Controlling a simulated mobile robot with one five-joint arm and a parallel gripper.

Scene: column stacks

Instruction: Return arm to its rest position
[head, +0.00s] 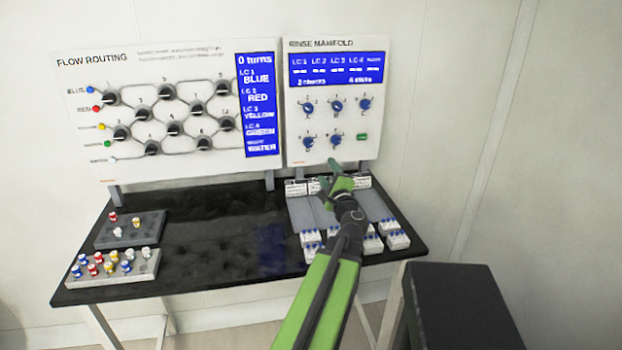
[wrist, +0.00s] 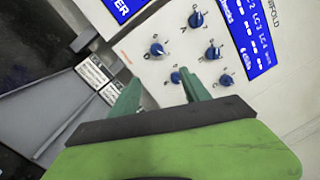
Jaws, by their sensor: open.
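My arm reaches forward from the bottom of the head view, green and black. My gripper (head: 332,172) is in front of the lower edge of the rinse manifold panel (head: 372,78), above the back of the grey tray. In the wrist view its two green fingers (wrist: 162,92) stand apart with nothing between them. Behind them the panel (wrist: 150,55) shows several blue knobs (wrist: 213,52). I cannot tell from these views how far the fingertips are from the panel.
The flow routing panel (head: 165,115) stands at the left. The black table (head: 215,230) carries a grey rack (head: 150,229) and a tray (head: 90,280) of coloured vials, left. White blocks with blue tops (head: 398,241) stand around the grey tray (head: 375,207), right. The table's middle is clear.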

